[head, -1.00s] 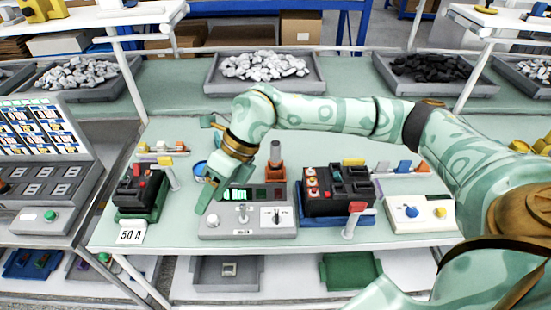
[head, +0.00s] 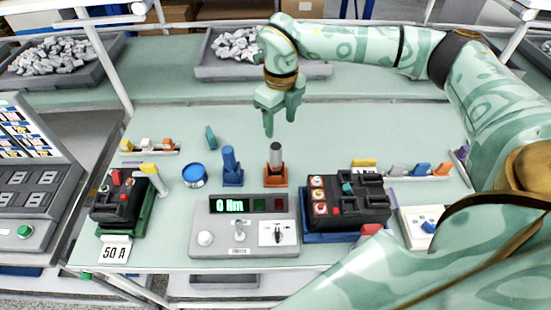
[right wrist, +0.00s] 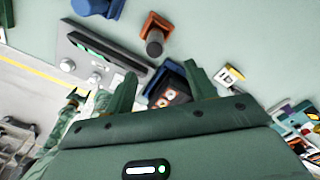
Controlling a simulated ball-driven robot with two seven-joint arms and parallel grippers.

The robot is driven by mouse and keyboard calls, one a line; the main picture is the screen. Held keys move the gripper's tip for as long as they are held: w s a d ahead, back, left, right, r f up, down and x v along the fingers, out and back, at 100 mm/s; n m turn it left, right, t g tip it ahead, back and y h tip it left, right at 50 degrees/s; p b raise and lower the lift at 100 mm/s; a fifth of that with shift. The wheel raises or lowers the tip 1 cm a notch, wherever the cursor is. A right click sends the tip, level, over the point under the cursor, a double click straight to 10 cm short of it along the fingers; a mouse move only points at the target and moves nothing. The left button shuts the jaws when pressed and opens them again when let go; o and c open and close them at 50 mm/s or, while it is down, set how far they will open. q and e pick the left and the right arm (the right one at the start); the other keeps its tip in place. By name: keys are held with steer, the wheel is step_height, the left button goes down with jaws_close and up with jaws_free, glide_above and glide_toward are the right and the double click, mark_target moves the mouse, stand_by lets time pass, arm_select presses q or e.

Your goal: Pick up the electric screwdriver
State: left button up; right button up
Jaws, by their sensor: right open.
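Two upright tools stand at the middle of the bench: a grey-topped one (head: 275,153) in an orange holder (head: 275,178) and a blue one (head: 230,160) in a blue holder. I cannot tell for sure which is the electric screwdriver. My right gripper (head: 279,123) is open and empty, fingers pointing down, above the bench and just behind the grey-topped tool in the head view. In the right wrist view, the orange holder with the grey-topped tool (right wrist: 154,42) lies beyond my open fingers (right wrist: 163,76), apart from them. My left gripper is not in view.
A grey tester (head: 243,225) reading 0 Nm stands in front of the tools. A black breaker (head: 345,200) on a blue base is to its right, a smaller breaker (head: 125,200) to its left. A blue round container (head: 194,175) is beside the blue tool.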

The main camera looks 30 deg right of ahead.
mark_target(276, 146)
step_height(276, 146, down, 6)
steer(key=shift+r+b, duration=0.1)
steer(key=shift+b, duration=0.2)
steer(key=shift+a+f, duration=0.15)
steer(key=shift+f, duration=0.7)
steer(key=f, duration=0.3)
steer(key=f+b, duration=0.1)
steer(key=shift+w+a+f, duration=0.2)
steer(key=shift+a, duration=0.1)
steer(key=shift+r, duration=0.1)
steer(key=c, duration=1.1)
